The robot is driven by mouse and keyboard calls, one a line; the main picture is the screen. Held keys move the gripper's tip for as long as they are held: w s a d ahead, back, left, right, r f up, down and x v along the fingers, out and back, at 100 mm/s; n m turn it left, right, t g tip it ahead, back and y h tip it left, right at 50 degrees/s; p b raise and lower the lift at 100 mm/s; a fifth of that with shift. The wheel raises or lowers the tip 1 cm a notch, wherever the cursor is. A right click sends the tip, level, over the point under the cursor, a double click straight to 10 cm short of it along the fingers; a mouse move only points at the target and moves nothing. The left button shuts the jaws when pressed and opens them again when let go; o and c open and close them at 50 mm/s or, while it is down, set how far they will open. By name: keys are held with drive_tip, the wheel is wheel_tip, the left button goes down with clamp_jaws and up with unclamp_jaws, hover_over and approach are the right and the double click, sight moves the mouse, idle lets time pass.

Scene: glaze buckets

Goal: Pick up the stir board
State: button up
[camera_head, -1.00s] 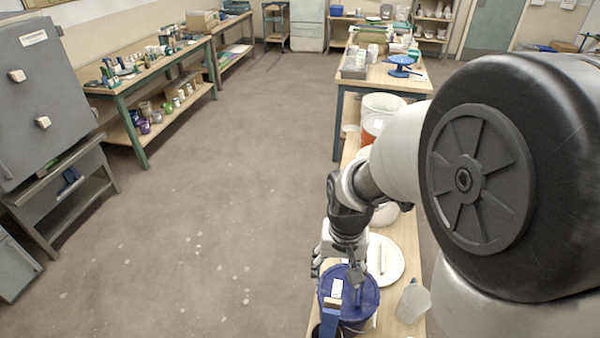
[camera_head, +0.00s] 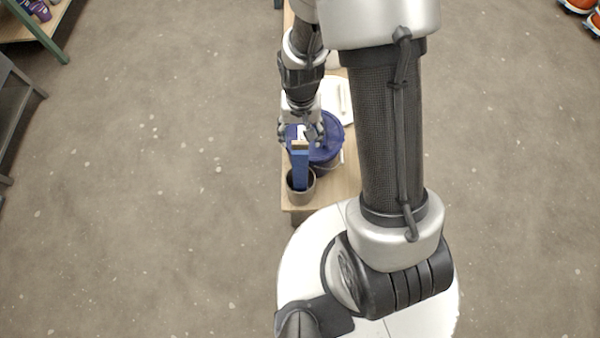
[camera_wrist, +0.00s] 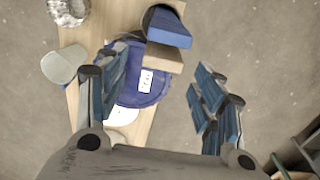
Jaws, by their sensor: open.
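The stir board (camera_head: 300,172) is a flat blue board with a bare wooden top end. It stands up out of a small grey pot (camera_head: 308,196) at the near end of the bench. In the wrist view the board's wooden end (camera_wrist: 163,58) points toward me, with its blue part behind it. My gripper (camera_head: 302,133) is just above and behind the board's top in the head view. In the wrist view my gripper (camera_wrist: 160,70) is open, its blue-padded fingers apart on either side of the wooden end. I see no contact.
A blue-lidded bucket (camera_head: 328,146) with a white label stands close beside the pot. A white plate (camera_head: 343,108) lies beyond it on the narrow wooden bench (camera_head: 347,190). A translucent jug (camera_wrist: 60,67) and a pale, rough round object (camera_wrist: 70,8) show in the wrist view.

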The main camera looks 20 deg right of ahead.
sight(300, 141)
drive_tip(key=f, duration=0.1)
drive_tip(key=f+b, duration=0.1)
drive_tip(key=f, duration=0.1)
drive_tip(key=f+b, duration=0.1)
drive_tip(key=f, duration=0.1)
drive_tip(key=shift+s+a+f, duration=0.15)
drive_tip(key=shift+s, duration=0.1)
drive_tip(key=c, duration=1.4)
